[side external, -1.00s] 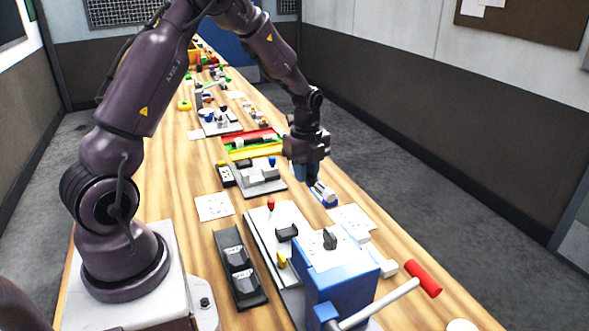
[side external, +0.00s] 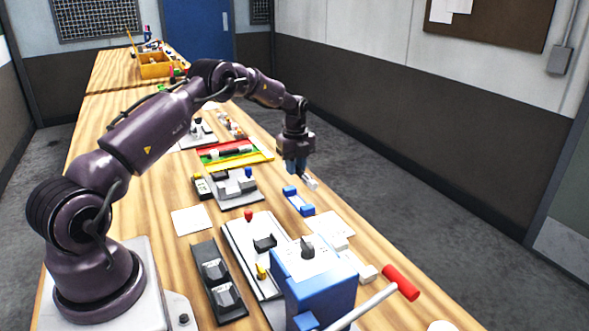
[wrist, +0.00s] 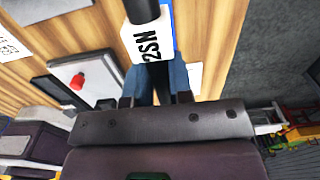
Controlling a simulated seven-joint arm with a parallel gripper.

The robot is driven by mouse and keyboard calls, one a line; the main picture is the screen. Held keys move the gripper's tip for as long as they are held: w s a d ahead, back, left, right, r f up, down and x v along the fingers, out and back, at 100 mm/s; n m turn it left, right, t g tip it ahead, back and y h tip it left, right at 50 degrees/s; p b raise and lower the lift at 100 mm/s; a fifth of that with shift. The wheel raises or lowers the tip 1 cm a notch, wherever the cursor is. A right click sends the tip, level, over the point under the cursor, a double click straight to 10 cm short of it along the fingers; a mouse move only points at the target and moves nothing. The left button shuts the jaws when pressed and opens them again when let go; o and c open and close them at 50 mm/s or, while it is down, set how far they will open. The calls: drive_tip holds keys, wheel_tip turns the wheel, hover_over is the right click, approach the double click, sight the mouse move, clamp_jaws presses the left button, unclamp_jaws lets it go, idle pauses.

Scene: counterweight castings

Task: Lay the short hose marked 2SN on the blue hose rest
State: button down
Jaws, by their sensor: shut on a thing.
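The short hose, with a white sleeve marked 2SN (wrist: 148,42) and a black end, is between the blue fingers of my gripper (wrist: 158,88) in the wrist view. In the side view my gripper (side external: 299,170) is shut on the hose (side external: 312,184), which shows as a small pale piece at the fingertips. The blue hose rest (side external: 298,201) is on the wooden table just below and left of the hose in the picture. Its two raised ends show and no hose lies across it. The hose appears held above table level, apart from the rest. My fingers hide part of the hose.
A grey fixture (side external: 240,192) stands left of the rest. A white plate with a red knob (side external: 248,215) and a blue box (side external: 318,293) with a red-handled lever (side external: 400,282) stand nearer the camera. A white sheet (side external: 330,226) lies close to the rest.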

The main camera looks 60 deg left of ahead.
drive_tip(key=shift+f, duration=2.8)
drive_tip(key=shift+f, duration=0.7)
drive_tip(key=c, duration=0.9)
unclamp_jaws()
drive_tip(key=shift+c, duration=0.2)
drive_tip(key=shift+r, duration=0.1)
drive_tip(key=shift+r, duration=3.4)
